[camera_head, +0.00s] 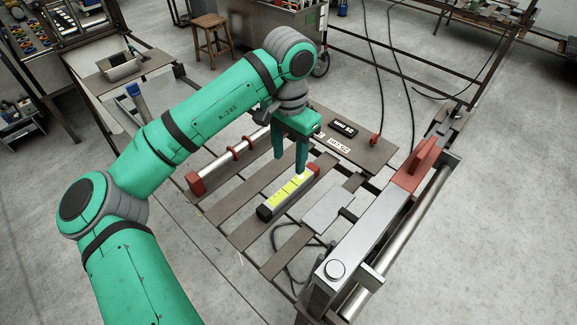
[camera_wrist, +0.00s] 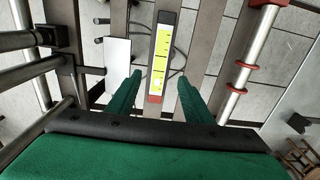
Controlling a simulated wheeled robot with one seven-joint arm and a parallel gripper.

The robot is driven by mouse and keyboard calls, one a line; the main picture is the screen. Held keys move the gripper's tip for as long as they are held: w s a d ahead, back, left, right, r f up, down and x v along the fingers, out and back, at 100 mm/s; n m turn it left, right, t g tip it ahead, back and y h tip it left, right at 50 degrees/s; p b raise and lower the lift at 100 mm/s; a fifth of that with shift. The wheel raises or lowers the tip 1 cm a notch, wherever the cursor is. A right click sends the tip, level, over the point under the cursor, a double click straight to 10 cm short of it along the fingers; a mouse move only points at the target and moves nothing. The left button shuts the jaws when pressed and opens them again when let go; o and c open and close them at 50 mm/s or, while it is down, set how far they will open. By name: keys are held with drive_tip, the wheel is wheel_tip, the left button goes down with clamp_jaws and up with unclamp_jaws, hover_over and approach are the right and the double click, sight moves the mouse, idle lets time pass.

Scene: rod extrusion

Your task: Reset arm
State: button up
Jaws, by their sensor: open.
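My green arm reaches out over a slatted brown workbench. My gripper (camera_head: 290,162) points down with its two fingers apart and nothing between them. In the wrist view the open gripper (camera_wrist: 158,100) shows a finger on each side of a yellow-topped bar. This bar (camera_head: 284,198) has a yellow graduated face, a dark end and a red end, and lies on the slats below the fingers. It also shows in the wrist view (camera_wrist: 163,50). In the head view one fingertip overlaps the bar near its red end; I cannot tell whether they touch.
A metal rod with red collars (camera_head: 232,156) lies left of the bar. A long steel rail with a red handle (camera_head: 418,168) stands on the right. A wooden stool (camera_head: 212,32) and a metal cabinet (camera_head: 270,28) stand behind. Open floor (camera_head: 510,230) lies to the right.

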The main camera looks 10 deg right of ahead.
drive_tip(key=shift+r, duration=0.55)
drive_tip(key=shift+d, duration=0.1)
